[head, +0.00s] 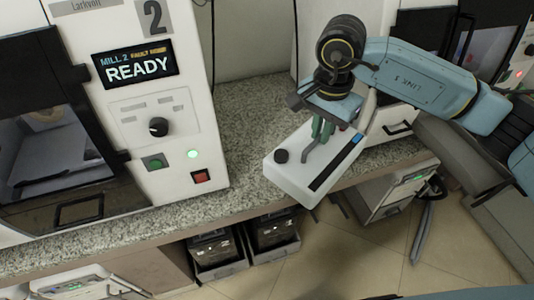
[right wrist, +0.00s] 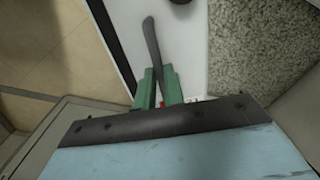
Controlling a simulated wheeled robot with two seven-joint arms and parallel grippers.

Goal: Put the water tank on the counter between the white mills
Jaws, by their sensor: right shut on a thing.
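The water tank (head: 285,176) is a white box with a black round cap, a dark strip and a blue patch on top. My right gripper (head: 322,130) has green fingers shut on its grey handle. The tank is at the counter's front edge, partly over the speckled counter (head: 250,105); I cannot tell if it touches. In the right wrist view the green fingers (right wrist: 157,88) close around the dark handle (right wrist: 152,45) above the white tank top (right wrist: 200,50). The left white mill (head: 130,110) reads "MILL 2 READY". The right white mill (head: 372,118) is partly hidden by my arm.
The counter between the mills is bare behind the tank. Dark bins (head: 272,234) stand under the counter. A white unit (head: 390,190) sits below the counter at right. Tiled floor (head: 335,255) is in front.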

